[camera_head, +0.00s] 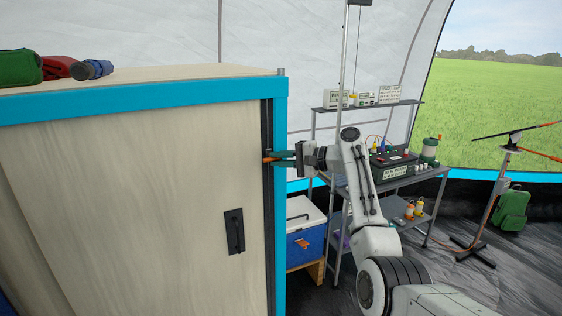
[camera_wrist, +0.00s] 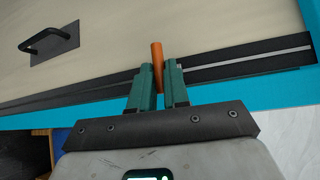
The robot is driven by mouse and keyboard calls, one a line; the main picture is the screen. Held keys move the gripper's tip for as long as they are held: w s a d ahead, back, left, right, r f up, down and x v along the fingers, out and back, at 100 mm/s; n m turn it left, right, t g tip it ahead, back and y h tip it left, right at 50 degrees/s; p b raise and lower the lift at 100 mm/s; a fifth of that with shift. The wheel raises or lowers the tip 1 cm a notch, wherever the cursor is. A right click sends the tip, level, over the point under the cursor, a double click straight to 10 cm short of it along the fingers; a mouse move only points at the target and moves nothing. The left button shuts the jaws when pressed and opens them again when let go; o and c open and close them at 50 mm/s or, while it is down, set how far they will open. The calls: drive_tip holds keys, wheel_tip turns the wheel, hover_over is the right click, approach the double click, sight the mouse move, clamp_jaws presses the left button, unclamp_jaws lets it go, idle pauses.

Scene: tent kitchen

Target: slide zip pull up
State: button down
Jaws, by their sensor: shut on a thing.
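The zip pull (camera_wrist: 157,62) is a small orange piece on the dark zip strip (camera_wrist: 225,72) along the edge of a pale wood-coloured panel. In the head view the pull (camera_head: 267,160) is at the upper part of the vertical strip (camera_head: 268,210). My gripper (camera_head: 281,157) reaches it from the right. In the wrist view my gripper (camera_wrist: 160,76) has its two green fingers on either side of the pull and is shut on it. The fingers hide part of the pull and of the strip.
The panel (camera_head: 140,190) has a black handle (camera_head: 235,231) and a blue frame (camera_head: 279,200). Rolled bundles (camera_head: 60,68) lie on top. A shelf table (camera_head: 400,178) with equipment and a blue cooler (camera_head: 305,240) stand right of the frame, close to my arm.

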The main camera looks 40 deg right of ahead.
drive_tip(key=c, duration=1.4)
unclamp_jaws()
drive_tip(key=shift+r, duration=0.3)
drive_tip(key=shift+o, duration=1.3)
drive_tip(key=shift+f, duration=0.15)
drive_tip(key=b+v, duration=0.2)
drive_tip(key=v, duration=0.8)
drive_tip(key=shift+s+d, duration=0.2)
drive_tip(key=shift+s, duration=0.1)
